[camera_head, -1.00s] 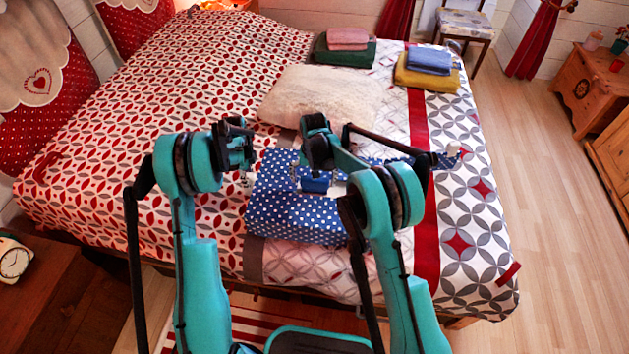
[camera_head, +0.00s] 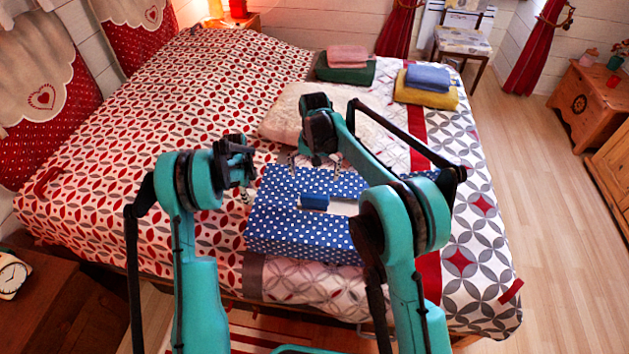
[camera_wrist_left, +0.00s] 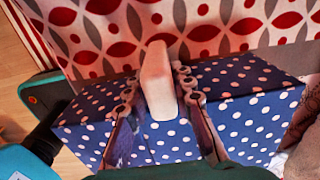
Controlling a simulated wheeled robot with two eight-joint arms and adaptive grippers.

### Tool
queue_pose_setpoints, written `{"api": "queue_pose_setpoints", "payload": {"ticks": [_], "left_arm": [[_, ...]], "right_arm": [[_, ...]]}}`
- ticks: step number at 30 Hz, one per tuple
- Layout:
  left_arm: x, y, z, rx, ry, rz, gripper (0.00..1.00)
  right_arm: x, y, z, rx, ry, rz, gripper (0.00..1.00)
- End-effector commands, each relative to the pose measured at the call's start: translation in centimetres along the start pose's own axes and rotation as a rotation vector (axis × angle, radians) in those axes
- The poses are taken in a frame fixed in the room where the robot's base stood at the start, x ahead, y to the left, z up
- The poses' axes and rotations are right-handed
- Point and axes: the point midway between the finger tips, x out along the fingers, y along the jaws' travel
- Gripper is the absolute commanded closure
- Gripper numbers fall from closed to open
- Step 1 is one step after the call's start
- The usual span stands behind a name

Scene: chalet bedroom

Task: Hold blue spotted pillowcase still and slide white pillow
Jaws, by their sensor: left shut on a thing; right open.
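My left gripper (camera_head: 246,188) is at the pillowcase's left edge. In the left wrist view its fingers are shut on a pale tab (camera_wrist_left: 157,82) beside the spotted cloth (camera_wrist_left: 240,85). My right gripper (camera_head: 315,164) is open and empty, pointing down over the pillowcase's far edge, near the pillow.
The patterned bed (camera_head: 180,90) fills the middle. Folded green and pink towels (camera_head: 345,68) and yellow and blue towels (camera_head: 427,90) lie at its far right. A nightstand (camera_head: 60,300) stands at the front left. The wooden floor (camera_head: 550,220) on the right is clear.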

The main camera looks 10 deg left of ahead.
Motion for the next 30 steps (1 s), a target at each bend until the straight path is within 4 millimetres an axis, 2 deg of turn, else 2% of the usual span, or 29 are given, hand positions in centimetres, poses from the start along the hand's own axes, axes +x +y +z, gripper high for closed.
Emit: {"api": "queue_pose_setpoints", "payload": {"ticks": [7,8,10,19,22,26,30], "left_arm": [[0.0,0.0,0.1,-0.001,-0.002,0.000,1.00],[0.0,0.0,0.1,-0.001,-0.002,0.000,0.71],[0.0,0.0,0.1,-0.001,-0.001,0.000,0.53],[-0.1,0.0,0.0,0.000,-0.001,0.000,0.52],[-0.7,0.0,0.0,0.000,0.000,0.000,0.52],[-2.7,0.0,0.0,0.000,-0.001,0.000,0.52],[-5.8,0.0,0.0,-0.001,-0.001,0.000,0.52]], "right_arm": [[-0.1,0.0,0.0,0.000,0.000,0.000,0.00],[-0.1,0.0,0.0,0.000,0.000,0.000,0.00],[-0.1,0.0,0.0,0.000,0.000,0.000,0.00],[-0.1,0.0,0.0,0.000,0.000,0.000,0.00],[-0.1,0.0,0.0,0.000,0.000,0.000,0.00],[-0.1,0.0,0.0,0.000,0.000,0.000,0.00],[-0.1,0.0,0.0,0.000,0.000,0.000,0.00]]}}
